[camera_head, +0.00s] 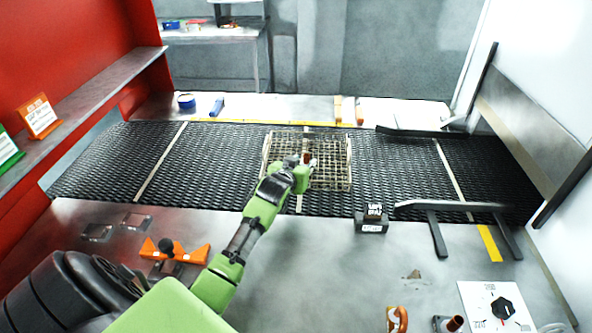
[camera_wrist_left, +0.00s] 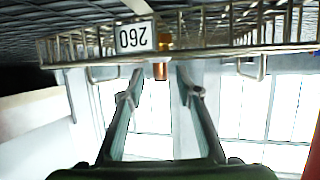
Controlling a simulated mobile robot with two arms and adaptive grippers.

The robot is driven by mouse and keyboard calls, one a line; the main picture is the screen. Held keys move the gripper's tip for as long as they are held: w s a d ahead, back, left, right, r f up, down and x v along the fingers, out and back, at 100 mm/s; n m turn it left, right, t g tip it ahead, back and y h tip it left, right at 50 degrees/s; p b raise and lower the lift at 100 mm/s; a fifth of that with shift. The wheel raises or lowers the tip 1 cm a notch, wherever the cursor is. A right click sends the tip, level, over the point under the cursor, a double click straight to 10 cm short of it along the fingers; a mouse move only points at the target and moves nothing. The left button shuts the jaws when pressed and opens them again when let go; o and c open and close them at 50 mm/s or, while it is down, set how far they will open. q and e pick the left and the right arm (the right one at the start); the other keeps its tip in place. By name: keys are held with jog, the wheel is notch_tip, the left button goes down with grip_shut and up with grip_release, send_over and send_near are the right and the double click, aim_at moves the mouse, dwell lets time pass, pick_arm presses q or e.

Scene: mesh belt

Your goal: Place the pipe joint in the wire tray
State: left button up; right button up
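The wire tray (camera_head: 333,184) is a wire basket on the black mesh belt, in the middle of the head view. It also spans the top of the left wrist view (camera_wrist_left: 220,52), upside down, with a white tag reading 260. A small copper-coloured piece (camera_wrist_left: 161,68), apparently the pipe joint, shows at the tray beyond the fingertips. A reddish bit of it (camera_head: 307,158) shows by the gripper. Whether it rests on the wires is unclear.
On the front table are an orange holder (camera_head: 188,254), a small dark block (camera_head: 371,220), copper fittings (camera_head: 397,319) and a dial panel (camera_head: 497,306). A black rail (camera_head: 450,207) borders the belt at right. The belt left of the tray (camera_head: 210,165) is clear.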

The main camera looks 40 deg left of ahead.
pick_arm(q)
jog(key=b+v, duration=0.1)
jog(key=v, duration=0.9)
jog(key=shift+s+r, duration=0.2)
jog(key=shift+s, duration=0.1)
